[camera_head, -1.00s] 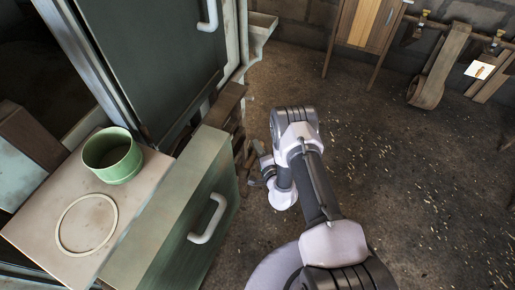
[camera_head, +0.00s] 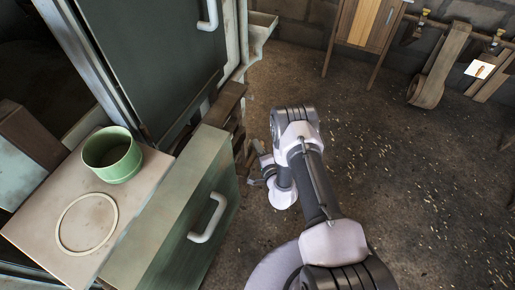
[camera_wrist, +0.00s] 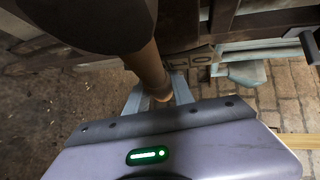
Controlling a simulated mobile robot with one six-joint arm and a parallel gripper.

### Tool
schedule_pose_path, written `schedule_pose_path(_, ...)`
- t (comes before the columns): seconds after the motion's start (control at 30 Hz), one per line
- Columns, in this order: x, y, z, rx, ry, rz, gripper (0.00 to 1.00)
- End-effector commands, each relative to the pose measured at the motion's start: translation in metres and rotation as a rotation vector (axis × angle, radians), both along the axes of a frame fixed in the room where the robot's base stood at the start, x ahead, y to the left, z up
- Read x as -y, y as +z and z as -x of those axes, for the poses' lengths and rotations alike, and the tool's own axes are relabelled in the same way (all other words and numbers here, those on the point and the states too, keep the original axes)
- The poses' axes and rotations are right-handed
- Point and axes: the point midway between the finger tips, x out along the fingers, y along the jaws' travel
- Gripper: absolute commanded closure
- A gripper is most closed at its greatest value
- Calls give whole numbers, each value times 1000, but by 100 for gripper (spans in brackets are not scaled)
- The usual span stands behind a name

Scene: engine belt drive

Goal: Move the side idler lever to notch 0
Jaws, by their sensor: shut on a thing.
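In the wrist view, my gripper (camera_wrist: 158,92) is shut on a tan, rounded handle that appears to be the side idler lever (camera_wrist: 148,66). The handle runs up toward a large dark rounded part (camera_wrist: 95,22), which covers much of the upper left. I cannot tell which notch the lever is in. In the head view, my gripper (camera_head: 261,178) is low beside the green drawer unit, and the lever cannot be made out there.
A green drawer front with a white handle (camera_head: 208,218) stands left of my arm. A green cup (camera_head: 113,155) and a pale ring (camera_head: 86,223) are on the board at left. Open floor (camera_head: 410,185) lies to the right. A grey bracket (camera_wrist: 247,72) is right of my gripper.

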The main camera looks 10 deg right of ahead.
Motion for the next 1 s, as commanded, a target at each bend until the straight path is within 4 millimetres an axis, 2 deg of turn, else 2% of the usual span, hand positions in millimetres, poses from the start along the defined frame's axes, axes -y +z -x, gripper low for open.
schedule_pose_path(0.67, 1, 3, -2, 16, -1, 8, 100)
schedule_pose_path(1.0, 1, 27, -3, 164, -2, 115, 100)
